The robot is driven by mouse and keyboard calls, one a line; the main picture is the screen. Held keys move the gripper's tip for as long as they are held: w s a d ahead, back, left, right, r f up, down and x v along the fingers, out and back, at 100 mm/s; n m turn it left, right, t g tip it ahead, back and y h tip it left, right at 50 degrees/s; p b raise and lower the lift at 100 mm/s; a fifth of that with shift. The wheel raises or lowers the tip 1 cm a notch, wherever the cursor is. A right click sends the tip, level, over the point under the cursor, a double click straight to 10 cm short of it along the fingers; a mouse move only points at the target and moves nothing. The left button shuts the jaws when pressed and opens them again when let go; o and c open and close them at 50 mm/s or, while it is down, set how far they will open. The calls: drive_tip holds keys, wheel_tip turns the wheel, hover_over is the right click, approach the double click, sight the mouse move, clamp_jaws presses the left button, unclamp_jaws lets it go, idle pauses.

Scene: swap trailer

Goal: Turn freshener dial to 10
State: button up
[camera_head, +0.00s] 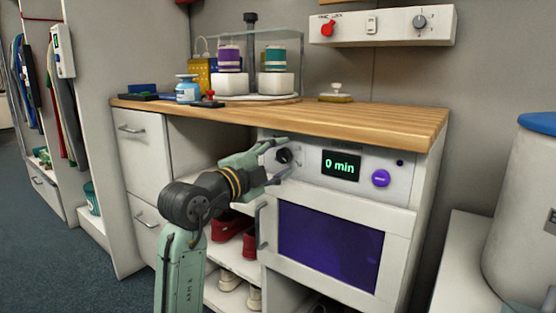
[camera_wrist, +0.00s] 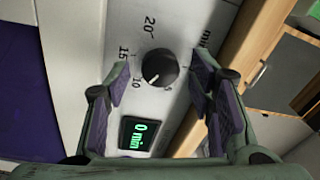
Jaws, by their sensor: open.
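The freshener is a white built-in unit under the wooden counter, with a panel (camera_head: 312,163). Its black dial (camera_head: 284,156) sits at the panel's left, partly behind my gripper (camera_head: 284,158). In the wrist view the round black dial (camera_wrist: 160,68) has a white pointer mark, with numbers 10, 15 and 20 printed around it. The green display (camera_head: 341,165) reads 0 min, also in the wrist view (camera_wrist: 141,135). My gripper (camera_wrist: 165,85) is open, its purple-padded fingers on either side of the dial with gaps, not visibly touching it.
A purple button (camera_head: 381,178) is right of the display. Below is a door with a dark purple window (camera_head: 330,240) and a handle (camera_head: 262,226). The wooden counter (camera_head: 390,118) overhangs the panel closely above. Shoes (camera_head: 229,222) stand on shelves at left.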

drive_tip(key=shift+s+a, duration=0.1)
drive_tip(key=v, duration=1.1)
drive_tip(key=shift+s+a, duration=0.25)
drive_tip(key=shift+s, duration=0.1)
